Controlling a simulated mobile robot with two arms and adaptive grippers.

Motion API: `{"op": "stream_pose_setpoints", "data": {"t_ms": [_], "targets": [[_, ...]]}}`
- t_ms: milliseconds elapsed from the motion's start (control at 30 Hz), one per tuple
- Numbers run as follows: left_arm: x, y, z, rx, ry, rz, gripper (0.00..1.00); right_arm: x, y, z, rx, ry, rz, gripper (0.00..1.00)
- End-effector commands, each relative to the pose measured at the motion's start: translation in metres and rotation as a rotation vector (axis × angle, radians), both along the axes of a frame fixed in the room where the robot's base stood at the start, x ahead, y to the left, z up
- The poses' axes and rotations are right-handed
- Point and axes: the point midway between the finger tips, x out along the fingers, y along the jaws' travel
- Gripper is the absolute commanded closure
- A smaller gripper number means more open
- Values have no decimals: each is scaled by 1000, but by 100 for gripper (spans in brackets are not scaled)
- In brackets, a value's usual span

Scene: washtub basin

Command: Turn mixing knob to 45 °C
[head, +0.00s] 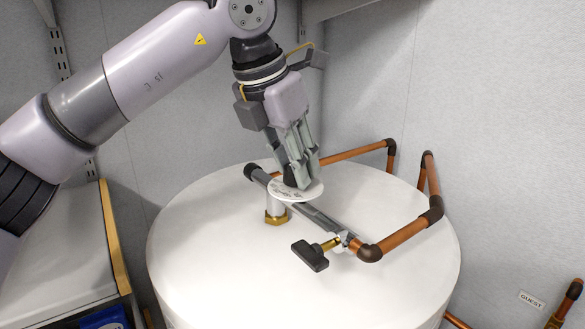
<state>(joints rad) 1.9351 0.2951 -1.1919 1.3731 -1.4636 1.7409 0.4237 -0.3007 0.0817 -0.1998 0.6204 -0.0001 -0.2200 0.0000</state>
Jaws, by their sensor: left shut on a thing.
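The mixing knob is the small dark piece between my left fingertips, on top of a white marked dial disc (312,190). The dial's markings are too small to read. My left gripper (298,180) comes down from above and is shut on the knob, which its fingers mostly hide. The dial sits over a grey pipe (322,218) on top of the white tank (215,265). My right gripper is out of view.
A black valve handle (311,256) with a brass stem stands in front of the dial. Copper pipes (405,234) run along the tank's right and back. A shelf with a wooden edge (112,235) is at the left. Grey walls close in behind.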

Motion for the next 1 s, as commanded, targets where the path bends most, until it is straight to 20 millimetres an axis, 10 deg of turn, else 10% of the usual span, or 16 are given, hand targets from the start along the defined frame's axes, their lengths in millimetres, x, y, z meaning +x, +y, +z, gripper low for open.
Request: {"op": "stream_pose_setpoints", "data": {"t_ms": [667, 700, 1000], "targets": [[1, 0, 2, -3, -3, 60, 97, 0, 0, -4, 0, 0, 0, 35], [1, 0, 2, -3, -4, 60, 66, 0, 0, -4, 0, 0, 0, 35], [0, 0, 1, -1, -1, 57, 49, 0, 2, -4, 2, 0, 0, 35]]}}
